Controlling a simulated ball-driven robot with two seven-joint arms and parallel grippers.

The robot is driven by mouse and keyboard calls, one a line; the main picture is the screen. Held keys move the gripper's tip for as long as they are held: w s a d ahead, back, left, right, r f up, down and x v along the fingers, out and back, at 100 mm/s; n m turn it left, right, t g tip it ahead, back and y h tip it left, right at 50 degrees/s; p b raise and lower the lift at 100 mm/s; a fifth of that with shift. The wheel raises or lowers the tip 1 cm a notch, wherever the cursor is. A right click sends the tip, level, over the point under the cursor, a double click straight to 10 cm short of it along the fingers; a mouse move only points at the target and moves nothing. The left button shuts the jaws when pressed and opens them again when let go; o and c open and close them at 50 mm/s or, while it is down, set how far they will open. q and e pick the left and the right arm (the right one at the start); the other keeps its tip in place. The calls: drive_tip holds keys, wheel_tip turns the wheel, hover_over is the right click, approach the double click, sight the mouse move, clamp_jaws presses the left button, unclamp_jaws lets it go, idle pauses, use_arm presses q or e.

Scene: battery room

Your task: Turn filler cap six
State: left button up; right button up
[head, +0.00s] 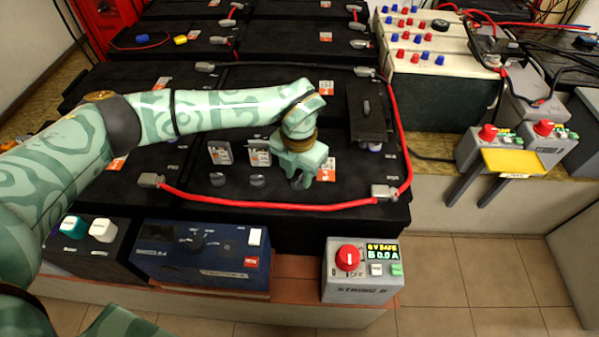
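A row of dark filler caps sits along the front of the black battery: one cap (217,179) at the left, another cap (257,181) to its right. I cannot read a number on either. My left gripper (300,180), pale green, reaches across the battery from the left and points down just right of these caps. Its fingers are low over the battery top, at a dark shape that looks like another cap, mostly hidden by them. I cannot tell whether the fingers grip it. My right gripper is not in view.
A red cable (265,204) runs along the battery's front edge and up its right side. A black box (368,115) stands right of the gripper. In front are a blue device (200,264) and a grey unit (362,283) with a red knob (347,258).

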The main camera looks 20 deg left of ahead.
use_arm(q)
clamp_jaws()
drive_tip(key=shift+r, duration=0.1)
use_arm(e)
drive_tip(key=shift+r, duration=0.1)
use_arm(q)
drive_tip(key=shift+r+m+p, duration=0.15)
drive_tip(key=shift+m+p, duration=0.85)
drive_tip(key=shift+m, duration=0.1)
drive_tip(key=m+p, duration=0.1)
drive_tip(key=m, duration=0.1)
drive_tip(key=shift+m, duration=0.4)
drive_tip(key=m+p, duration=0.2)
drive_tip(key=m, duration=0.1)
drive_tip(key=shift+f+m+p, duration=0.2)
drive_tip(key=shift+m+p, duration=0.2)
drive_tip(key=shift+m, duration=1.5)
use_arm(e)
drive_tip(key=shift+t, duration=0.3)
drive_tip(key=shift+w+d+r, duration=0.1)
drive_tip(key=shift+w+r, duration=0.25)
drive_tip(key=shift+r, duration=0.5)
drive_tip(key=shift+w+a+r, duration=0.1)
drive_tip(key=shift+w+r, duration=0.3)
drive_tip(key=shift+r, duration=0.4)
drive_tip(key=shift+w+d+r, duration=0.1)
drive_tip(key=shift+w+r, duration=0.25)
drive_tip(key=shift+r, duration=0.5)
